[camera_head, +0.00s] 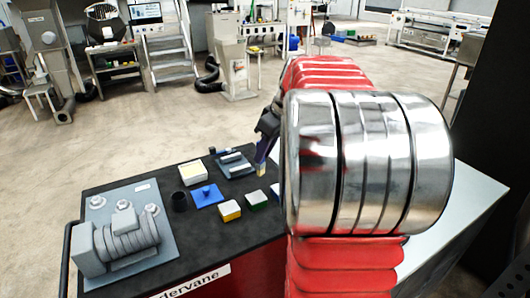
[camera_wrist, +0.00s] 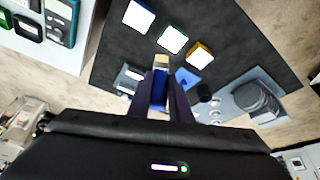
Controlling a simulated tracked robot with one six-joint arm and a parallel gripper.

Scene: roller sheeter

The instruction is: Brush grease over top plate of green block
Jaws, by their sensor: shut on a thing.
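My gripper (camera_head: 267,132) is shut on a brush (camera_head: 261,169), which points down with its pale tip lowest. In the wrist view the gripper (camera_wrist: 160,90) has the brush's blue handle (camera_wrist: 159,87) between its fingers. The green block (camera_head: 256,201) has a white top plate and stands on the black table top, between a yellow block and a blue block. It also shows in the wrist view (camera_wrist: 172,39), just beyond the brush tip. In the head view the tip appears above and behind the green block, apart from it. I cannot make out grease on its top.
A yellow block (camera_head: 230,211) and a partly hidden blue block (camera_head: 275,188) flank the green one.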

